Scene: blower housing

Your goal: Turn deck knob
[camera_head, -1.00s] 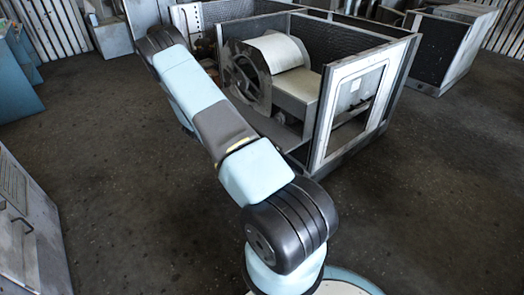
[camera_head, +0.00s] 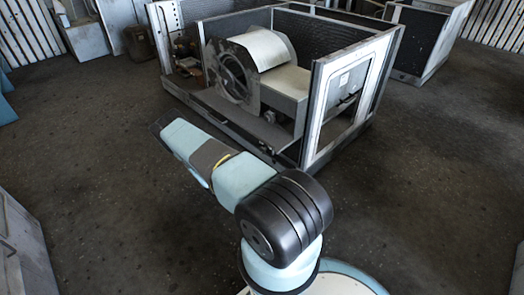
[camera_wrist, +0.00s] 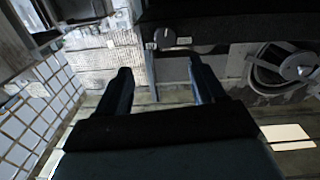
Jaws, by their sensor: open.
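In the wrist view a small round grey knob (camera_wrist: 165,38) with a pale pointer line sits on a dark edge, ahead of my gripper. My gripper (camera_wrist: 160,72) is open, with two dark fingers pointing toward the knob. The knob shows between the fingers but beyond their tips, and nothing is held. In the head view the open-topped blower housing (camera_head: 318,120) stands ahead of me, with a blower drum (camera_head: 262,48) inside. My gripper and the knob cannot be made out in the head view.
A small pale label (camera_wrist: 184,41) lies right of the knob. A round metal part with a curved dark band (camera_wrist: 290,68) is at the right of the wrist view. Another housing (camera_head: 425,45) stands behind right. The floor (camera_head: 110,130) left of my arm is clear.

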